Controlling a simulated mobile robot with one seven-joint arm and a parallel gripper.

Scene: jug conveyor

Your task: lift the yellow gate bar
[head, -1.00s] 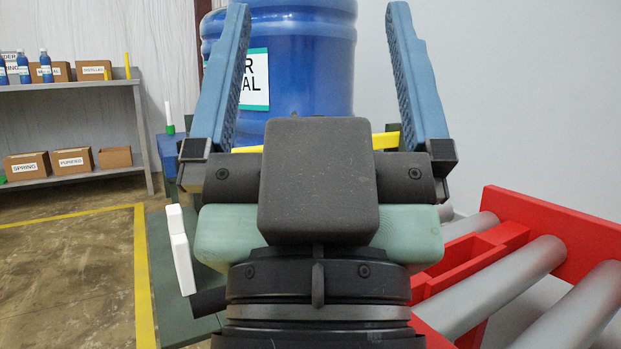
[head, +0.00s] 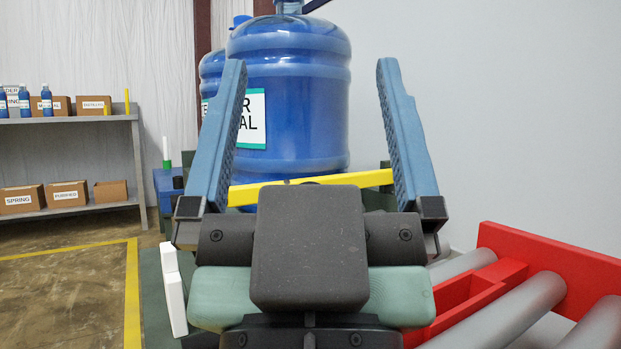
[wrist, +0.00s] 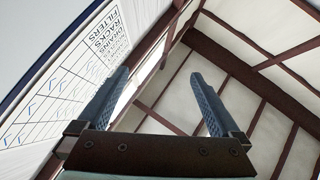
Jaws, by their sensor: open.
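The yellow gate bar (head: 262,190) runs level across the front of the large blue jugs in the head view, sloping slightly up to the right. My gripper (head: 309,75) is open and empty, its two blue fingers pointing up. From the head camera the bar shows between and behind the fingers; its middle is partly hidden by my gripper body. I cannot tell the exact distance between them. In the wrist view my gripper (wrist: 163,85) is open with nothing between the fingers, and the bar is not seen there.
A blue jug (head: 295,100) with a white label stands right behind the bar, another jug (head: 211,75) behind it. A red roller conveyor (head: 550,255) lies at the right. A shelf (head: 70,120) with boxes and bottles stands at the left. A chart hangs in the wrist view (wrist: 75,70).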

